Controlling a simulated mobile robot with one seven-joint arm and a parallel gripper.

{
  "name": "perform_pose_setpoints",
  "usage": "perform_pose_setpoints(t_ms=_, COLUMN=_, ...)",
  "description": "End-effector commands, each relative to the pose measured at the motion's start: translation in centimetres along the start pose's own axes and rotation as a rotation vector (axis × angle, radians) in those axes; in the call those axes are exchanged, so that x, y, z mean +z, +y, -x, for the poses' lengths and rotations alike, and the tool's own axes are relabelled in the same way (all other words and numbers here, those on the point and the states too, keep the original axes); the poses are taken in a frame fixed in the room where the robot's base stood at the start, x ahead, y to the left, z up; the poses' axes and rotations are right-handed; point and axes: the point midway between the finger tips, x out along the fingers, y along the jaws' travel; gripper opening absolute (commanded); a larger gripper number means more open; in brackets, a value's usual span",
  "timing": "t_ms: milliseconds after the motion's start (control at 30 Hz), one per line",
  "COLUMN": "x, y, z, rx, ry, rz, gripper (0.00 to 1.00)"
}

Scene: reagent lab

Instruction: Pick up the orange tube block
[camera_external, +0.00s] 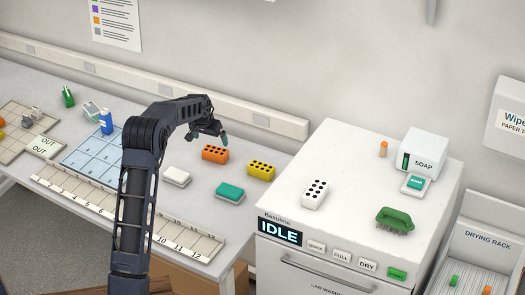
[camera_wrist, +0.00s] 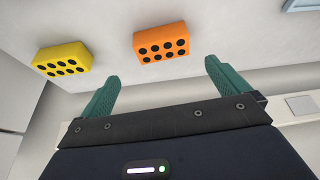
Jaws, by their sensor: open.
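The orange tube block (camera_external: 215,153) sits on the bench, with several dark holes in its top. It also shows in the wrist view (camera_wrist: 161,41), beyond my fingertips and roughly between their lines. My gripper (camera_external: 208,137) is open and empty, above and just behind the block in the external view. Its two green fingers (camera_wrist: 160,75) are spread wide in the wrist view, apart from the block.
A yellow tube block (camera_external: 261,171) stands close to the right of the orange one. A white block (camera_external: 175,177) and a teal-topped block (camera_external: 230,191) lie in front. The washer (camera_external: 340,235) stands at right, and the wall rail (camera_external: 262,122) runs behind.

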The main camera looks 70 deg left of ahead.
Motion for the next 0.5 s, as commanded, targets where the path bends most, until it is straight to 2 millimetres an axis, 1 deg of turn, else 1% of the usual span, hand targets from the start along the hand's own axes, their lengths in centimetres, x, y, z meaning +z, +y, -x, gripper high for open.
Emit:
perform_pose_setpoints(t_ms=167, x=0.1, y=0.0, z=-1.6, rx=0.001, ry=-0.002, rz=0.0, gripper=1.0)
perform_pose_setpoints(t_ms=400, x=0.0, y=0.0, z=-4.9, rx=0.001, ry=-0.001, rz=0.0, gripper=1.0)
perform_pose_setpoints(t_ms=500, x=0.0, y=0.0, z=-5.5, rx=0.001, ry=-0.001, rz=0.0, gripper=1.0)
